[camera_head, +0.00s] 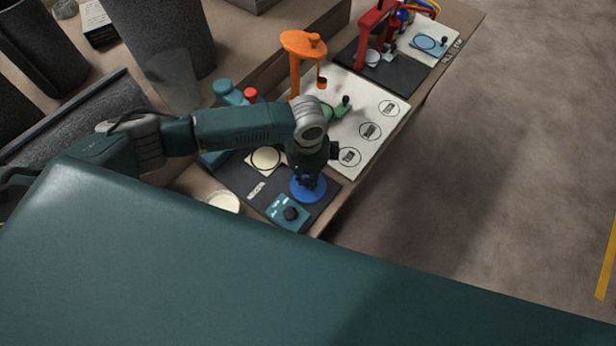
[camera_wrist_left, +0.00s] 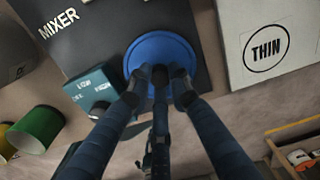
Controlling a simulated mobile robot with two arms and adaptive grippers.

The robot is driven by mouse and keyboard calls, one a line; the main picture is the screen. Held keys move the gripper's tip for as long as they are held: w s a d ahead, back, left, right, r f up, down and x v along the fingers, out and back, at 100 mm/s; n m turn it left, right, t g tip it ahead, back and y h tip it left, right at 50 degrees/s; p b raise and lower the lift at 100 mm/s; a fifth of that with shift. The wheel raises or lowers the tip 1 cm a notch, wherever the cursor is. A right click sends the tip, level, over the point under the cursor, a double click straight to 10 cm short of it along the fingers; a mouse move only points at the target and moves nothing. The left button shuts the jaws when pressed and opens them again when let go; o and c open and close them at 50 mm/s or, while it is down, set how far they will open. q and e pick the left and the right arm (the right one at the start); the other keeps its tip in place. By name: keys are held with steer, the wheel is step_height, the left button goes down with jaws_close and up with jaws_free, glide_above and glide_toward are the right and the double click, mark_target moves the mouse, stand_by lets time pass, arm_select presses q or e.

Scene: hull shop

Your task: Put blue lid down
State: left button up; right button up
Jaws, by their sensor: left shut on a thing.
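The blue lid (camera_head: 308,189) is a round disc over the front right part of a dark mat marked MIXER. It also shows in the left wrist view (camera_wrist_left: 160,50), beneath my fingers. My left gripper (camera_head: 309,178) is shut on the lid from above, at its middle; the fingers also show in the left wrist view (camera_wrist_left: 160,84). I cannot tell whether the lid touches the mat or hangs just above it. The fingers hide the part they grip. My right gripper is not in view.
A teal box with a dark knob (camera_head: 290,213) stands close beside the lid. A cream round pad (camera_head: 265,160) lies behind it on the dark mat (camera_head: 238,180). A white board with THIN and other circles (camera_head: 385,120) lies to the right. An orange stand (camera_head: 296,65) rises behind.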

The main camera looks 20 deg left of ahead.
mark_target(308, 182)
arm_select(q)
steer(key=shift+f, duration=0.15)
steer(key=o, duration=0.9)
steer(key=shift+c, duration=0.2)
step_height(308, 182, up, 12)
steer(key=shift+r, duration=0.2)
